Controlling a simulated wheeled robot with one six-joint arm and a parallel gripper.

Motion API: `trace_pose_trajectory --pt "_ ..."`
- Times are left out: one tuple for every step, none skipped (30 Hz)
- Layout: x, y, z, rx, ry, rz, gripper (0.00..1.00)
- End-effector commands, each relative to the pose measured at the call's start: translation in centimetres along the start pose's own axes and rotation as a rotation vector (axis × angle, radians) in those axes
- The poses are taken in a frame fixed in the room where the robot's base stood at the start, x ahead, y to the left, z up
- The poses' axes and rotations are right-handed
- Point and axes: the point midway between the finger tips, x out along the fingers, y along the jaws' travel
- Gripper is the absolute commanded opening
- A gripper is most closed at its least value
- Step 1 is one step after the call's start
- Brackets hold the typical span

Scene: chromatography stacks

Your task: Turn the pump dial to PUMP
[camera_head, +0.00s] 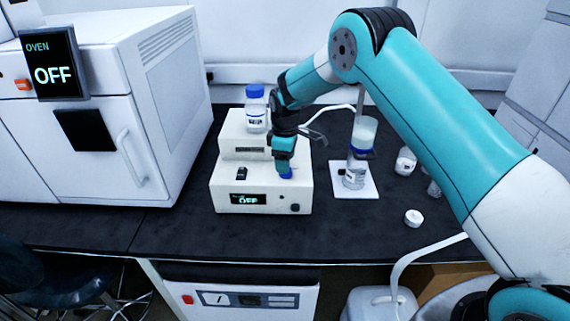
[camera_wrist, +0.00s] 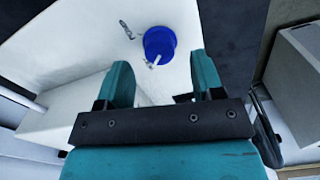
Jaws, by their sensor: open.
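The pump is a white stepped box (camera_head: 222,184) on the dark bench, and its front display (camera_head: 247,199) reads OFF. Its blue round dial (camera_head: 286,174) is on the lower top surface at the right. In the wrist view the dial (camera_wrist: 157,40) shows a white pointer toward the lower left. My gripper (camera_head: 285,163) is above the dial and points down. In the wrist view my gripper (camera_wrist: 163,70) is open, and the dial appears just beyond the gap between the fingertips. Nothing is between the fingers. I cannot tell whether the fingers touch the dial.
A blue-capped bottle (camera_head: 256,112) stands on the pump's upper step. A column assembly (camera_head: 358,155) on a white plate stands to the right. Small jars (camera_head: 405,161) and a white cap (camera_head: 413,218) are farther right. An oven (camera_head: 70,120) reading OFF is at left.

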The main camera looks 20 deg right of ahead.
Motion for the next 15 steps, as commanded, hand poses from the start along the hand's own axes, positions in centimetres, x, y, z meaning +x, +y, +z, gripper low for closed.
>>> trace_pose_trajectory --pt "0.7 0.0 0.0 0.000 -0.001 -0.002 0.61" --pt "1.2 0.0 0.0 0.000 -0.002 -0.002 0.61" --pt "1.6 0.0 0.0 0.000 -0.001 -0.001 0.61" --pt "1.9 0.0 0.0 0.000 0.000 0.000 0.61" --pt "2.2 0.0 0.0 0.000 0.000 0.000 0.61" --pt "2.5 0.0 0.0 0.000 0.000 0.000 0.61" --pt "2.7 0.0 0.0 0.000 0.000 0.000 0.61" --pt "2.8 0.0 0.0 0.000 0.000 0.000 0.61" --pt "3.0 0.0 0.0 0.000 0.001 0.001 0.61" --pt "3.0 0.0 0.0 0.000 0.001 0.001 0.61" --pt "3.1 0.0 0.0 0.000 0.001 0.001 0.61" --pt "3.1 0.0 0.0 0.000 0.001 0.001 0.61" --pt "3.1 0.0 0.0 0.000 0.001 0.001 0.61" --pt "3.1 0.0 0.0 0.000 0.001 0.001 0.61" --pt "3.1 0.0 0.0 0.000 0.001 0.001 0.61"
